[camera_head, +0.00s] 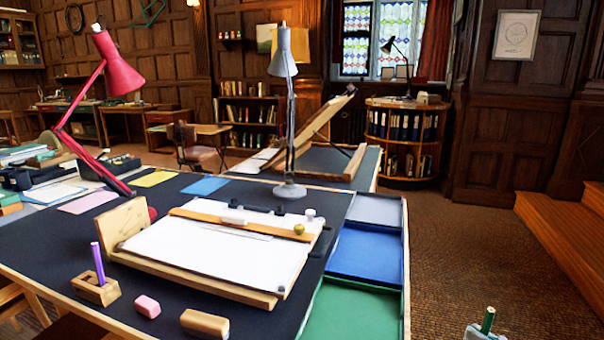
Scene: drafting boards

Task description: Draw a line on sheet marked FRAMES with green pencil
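A green pencil (488,319) stands nearly upright at the bottom right edge, its lower part hidden. The pale grey tip of my gripper (483,333) is around it and appears shut on it; most of the gripper is out of frame. They are right of the table, over the carpet side. A large white sheet (200,258) lies on a tilted wooden drawing board (190,284) on the dark table. No FRAMES marking can be read on it. A wooden straightedge (240,224) lies across its upper part, with a thin dark strip or line (236,231) just below.
A purple pencil (98,264) stands in a wooden holder (96,291). A pink eraser (147,306) and wooden block (204,323) lie in front. Grey (290,110) and red (120,66) lamps rise behind the board. Blue (366,254) and green (352,314) trays line the table's right side.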

